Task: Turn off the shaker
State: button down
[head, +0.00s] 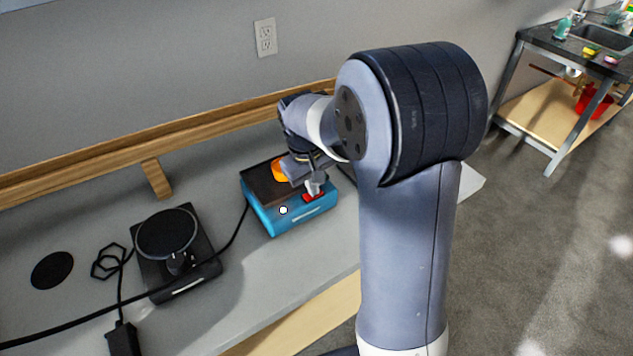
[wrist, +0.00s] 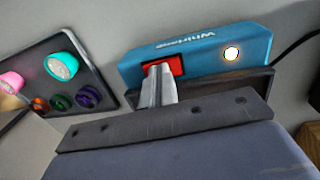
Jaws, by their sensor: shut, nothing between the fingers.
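The shaker (head: 266,210) is a blue box with a dark top and an orange round part, on the grey bench. In the wrist view its blue front (wrist: 195,47) carries lettering, a red switch (wrist: 176,66) and a white round knob or light (wrist: 231,54). The red switch also shows in the head view (head: 313,197). My gripper (wrist: 163,68) is shut and empty. Its tips are right at the red switch and overlap its left part; I cannot tell whether they touch it. My arm hides part of the shaker's right side in the head view.
A black device with a round plate (head: 166,233) stands left of the shaker, with cables around it. A dark panel with colored knobs (wrist: 62,75) is at left in the wrist view. A sink table (head: 560,90) stands far right.

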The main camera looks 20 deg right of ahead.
jog(key=shift+a, duration=0.35)
jog(key=shift+r+p, duration=0.55)
notch_tip(320, 180, up, 13)
jog(key=a+p, duration=0.1)
jog(key=p, duration=0.1)
jog(key=shift+s+a+p, duration=0.3)
jog(key=shift+p, duration=0.05)
jog(key=shift+a, duration=0.1)
